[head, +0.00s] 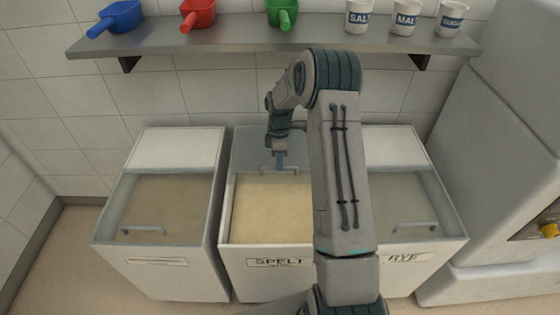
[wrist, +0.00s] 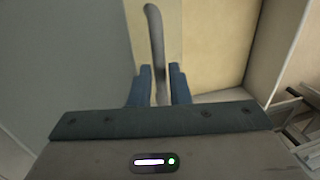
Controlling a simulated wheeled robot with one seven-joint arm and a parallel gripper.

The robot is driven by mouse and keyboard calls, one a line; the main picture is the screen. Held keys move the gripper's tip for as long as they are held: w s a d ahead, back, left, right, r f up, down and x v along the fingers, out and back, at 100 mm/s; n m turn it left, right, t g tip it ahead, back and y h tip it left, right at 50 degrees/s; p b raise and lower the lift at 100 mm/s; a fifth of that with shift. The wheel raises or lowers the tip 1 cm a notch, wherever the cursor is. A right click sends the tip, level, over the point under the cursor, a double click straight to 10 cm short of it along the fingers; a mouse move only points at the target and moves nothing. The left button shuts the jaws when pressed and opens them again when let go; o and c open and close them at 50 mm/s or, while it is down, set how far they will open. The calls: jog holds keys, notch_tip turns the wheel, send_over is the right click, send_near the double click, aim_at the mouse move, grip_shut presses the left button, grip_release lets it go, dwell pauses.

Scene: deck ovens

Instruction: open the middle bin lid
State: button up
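The middle bin (head: 233,258), labelled SPELT, has its grey lid (head: 247,145) back over the rear, with cream flour (head: 270,208) showing in front. The lid also fills the left of the wrist view (wrist: 65,60). Its bar handle (head: 264,170) is at the lid's front edge. My gripper (head: 280,165) is at this handle. In the wrist view the handle (wrist: 155,35) runs between my two blue fingers (wrist: 160,85), which are close together around it. My arm hides the right part of the middle bin.
The left bin (head: 160,275) and the right bin (head: 440,252), labelled RYE, have their lids down. A shelf (head: 230,44) above holds blue, red and green scoops and several white tubs. A grey machine (head: 490,150) stands at the right.

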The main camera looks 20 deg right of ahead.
jog(key=shift+o, duration=1.2)
notch_tip(320, 180, up, 7)
jog(key=w, duration=0.1)
jog(key=shift+w+d+r, duration=0.15)
jog(key=shift+w+d, duration=0.05)
